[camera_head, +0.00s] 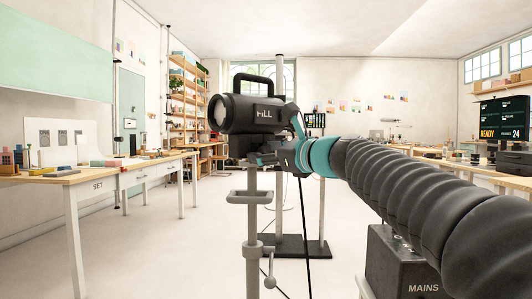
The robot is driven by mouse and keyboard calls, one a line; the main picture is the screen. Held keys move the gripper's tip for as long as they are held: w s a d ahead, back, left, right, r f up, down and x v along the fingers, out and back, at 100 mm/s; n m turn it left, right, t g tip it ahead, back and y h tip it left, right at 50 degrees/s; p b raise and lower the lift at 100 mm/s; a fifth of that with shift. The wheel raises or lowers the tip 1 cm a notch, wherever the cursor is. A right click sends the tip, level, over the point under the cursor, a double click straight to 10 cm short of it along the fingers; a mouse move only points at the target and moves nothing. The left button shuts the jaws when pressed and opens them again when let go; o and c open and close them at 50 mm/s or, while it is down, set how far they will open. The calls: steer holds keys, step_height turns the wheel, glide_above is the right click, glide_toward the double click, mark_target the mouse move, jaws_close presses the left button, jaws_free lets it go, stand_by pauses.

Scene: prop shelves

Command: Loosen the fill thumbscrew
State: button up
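The fill lamp (240,113), a black lamp head with a top handle and a "FILL" label, points to the left in the middle of the view. Below it is a grey metal stand (252,225) with a small tee-shaped handle (269,265) low on its right side. My arm reaches in from the right, and my gripper (279,157) is at the lower right of the lamp head, by its bracket. The fingers overlap dark parts there, so I cannot tell if they are open or shut, or touching. No thumbscrew shows clearly at the gripper.
A dark box marked "MAINS" (405,265) stands below my arm at the right. Behind the lamp is a grey pole on a dark flat base (295,246), with a black cable hanging nearby. The table marked "SET" (98,186) is at left. Floor between is clear.

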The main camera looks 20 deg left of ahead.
steer(key=v, duration=1.2)
steer(key=w+a+m+p, duration=0.2)
steer(key=a+p, duration=0.1)
steer(key=w+a+m+p, duration=0.2)
steer(key=a, duration=0.1)
steer(key=w+a+m+p, duration=0.2)
steer(key=a+p, duration=0.1)
steer(key=a, duration=0.1)
steer(key=shift+w+r+p, duration=0.15)
steer(key=shift+r+p, duration=0.1)
steer(key=shift+p, duration=0.1)
stand_by(0.7)
jaws_close()
